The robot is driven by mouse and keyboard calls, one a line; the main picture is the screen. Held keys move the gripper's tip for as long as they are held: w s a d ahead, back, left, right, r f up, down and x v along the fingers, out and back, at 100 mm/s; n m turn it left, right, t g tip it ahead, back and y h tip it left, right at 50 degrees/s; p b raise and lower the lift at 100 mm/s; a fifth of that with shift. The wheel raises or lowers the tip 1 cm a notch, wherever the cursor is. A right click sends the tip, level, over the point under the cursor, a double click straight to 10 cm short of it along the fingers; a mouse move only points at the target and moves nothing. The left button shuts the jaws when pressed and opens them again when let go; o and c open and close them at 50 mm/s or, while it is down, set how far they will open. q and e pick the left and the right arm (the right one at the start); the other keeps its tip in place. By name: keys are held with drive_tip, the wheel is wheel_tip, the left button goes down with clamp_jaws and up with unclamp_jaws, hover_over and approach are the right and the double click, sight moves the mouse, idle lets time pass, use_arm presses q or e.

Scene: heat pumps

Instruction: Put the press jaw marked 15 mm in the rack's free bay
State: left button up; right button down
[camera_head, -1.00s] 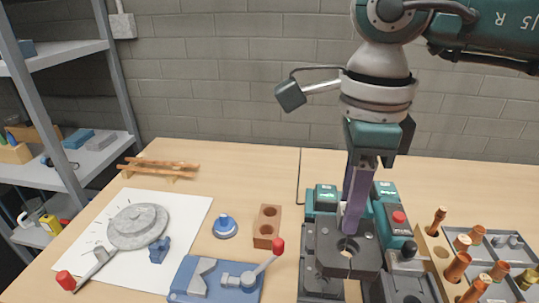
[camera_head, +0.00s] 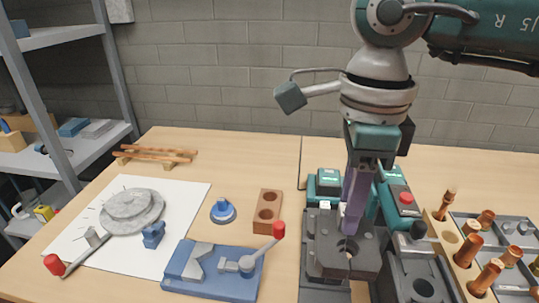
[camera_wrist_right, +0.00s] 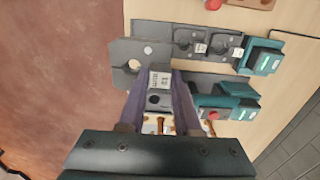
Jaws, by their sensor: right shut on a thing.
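My right gripper (camera_head: 352,232) is shut on a dark grey press jaw (camera_head: 368,257) with a round opening. The jaw also shows in the right wrist view (camera_wrist_right: 122,52). Its white label (camera_wrist_right: 160,80) is too small to read surely. The held jaw covers part of a dark grey row that looks like the rack (camera_head: 312,268); in the wrist view the rack (camera_wrist_right: 155,32) carries two labelled jaws (camera_wrist_right: 192,42). Its left end there looks bare. I cannot tell whether the held jaw touches the rack. My left gripper is not in view.
Teal press tools (camera_head: 326,183) stand behind the jaws, one with a red button (camera_head: 406,198). A wooden holder with copper fittings (camera_head: 466,250) and a grey tray are at right. A blue fixture with a red-knobbed lever (camera_head: 215,272) and a drilled brown block (camera_head: 268,212) are left.

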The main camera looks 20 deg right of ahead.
drive_tip(key=shift+f+b, duration=7.05)
drive_tip(key=shift+f, duration=0.8)
drive_tip(key=shift+f+b, duration=1.15)
drive_tip(key=shift+f, duration=0.1)
drive_tip(key=c, duration=0.5)
unclamp_jaws()
